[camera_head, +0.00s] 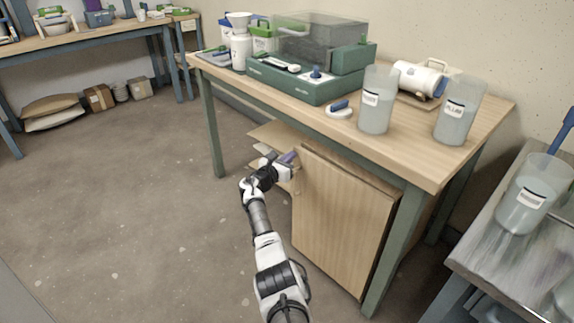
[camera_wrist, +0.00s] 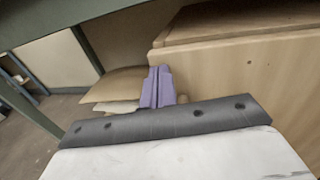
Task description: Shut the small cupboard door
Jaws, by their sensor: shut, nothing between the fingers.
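The small wooden cupboard (camera_head: 352,164) stands under the table, its top edge also showing in the wrist view (camera_wrist: 215,20). Its pale flat door panel (camera_head: 340,220) faces the head camera, and part of it fills the right of the wrist view (camera_wrist: 245,82). I cannot tell how wide any gap behind the panel is. My gripper (camera_head: 291,157) is at the panel's upper left edge. Its purple fingers (camera_wrist: 158,86) are together and empty. I cannot tell whether they touch the panel. A small tan round piece shows beside the fingertips, partly hidden.
The table (camera_head: 455,165) stands over the cupboard, with green legs (camera_head: 385,255) at its corners. Tan flat items (camera_head: 268,134) lie left of the cupboard, beyond my gripper. A metal bench (camera_head: 500,260) is at right. Floor at left is clear.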

